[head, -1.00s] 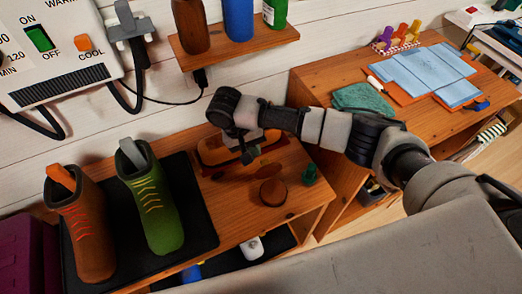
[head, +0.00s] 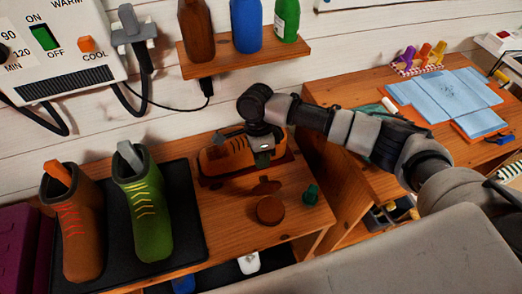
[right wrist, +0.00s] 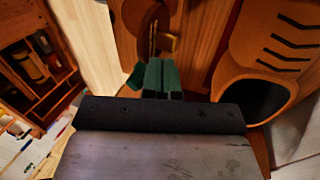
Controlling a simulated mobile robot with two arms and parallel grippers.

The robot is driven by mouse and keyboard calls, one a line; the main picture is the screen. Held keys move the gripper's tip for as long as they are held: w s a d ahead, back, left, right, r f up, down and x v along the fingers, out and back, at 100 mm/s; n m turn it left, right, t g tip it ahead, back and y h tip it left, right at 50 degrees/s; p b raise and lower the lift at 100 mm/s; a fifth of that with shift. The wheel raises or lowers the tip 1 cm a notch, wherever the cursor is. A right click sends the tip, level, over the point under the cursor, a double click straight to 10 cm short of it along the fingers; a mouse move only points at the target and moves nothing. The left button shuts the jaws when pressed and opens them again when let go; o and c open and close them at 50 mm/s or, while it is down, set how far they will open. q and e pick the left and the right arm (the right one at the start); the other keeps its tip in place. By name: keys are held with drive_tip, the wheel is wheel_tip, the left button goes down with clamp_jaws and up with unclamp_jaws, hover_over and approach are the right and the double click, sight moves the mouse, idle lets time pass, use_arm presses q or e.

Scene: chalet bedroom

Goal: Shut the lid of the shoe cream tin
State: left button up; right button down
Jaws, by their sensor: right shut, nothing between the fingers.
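A brown round tin (head: 270,210) stands on the wooden bench, right of the boots. I cannot tell the angle of its lid. A darker brown piece (head: 266,186) lies just behind it; its nature is unclear. My right gripper (head: 262,160) is above the bench, behind the tin and in front of the orange shoe (head: 225,157), apart from the tin. In the right wrist view its green fingertips (right wrist: 158,76) are together and hold nothing. A brown object with a brass-coloured part (right wrist: 169,43) lies beyond them there; I cannot identify it. My left gripper is not in view.
A small green object (head: 311,194) stands right of the tin. A green boot (head: 146,215) and a brown boot (head: 78,225) stand on a black mat (head: 190,245). A shelf (head: 235,58) with bottles hangs above. A desk (head: 345,90) stands at right.

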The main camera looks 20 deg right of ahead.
sight(263, 179)
drive_tip(key=shift+x, duration=2.65)
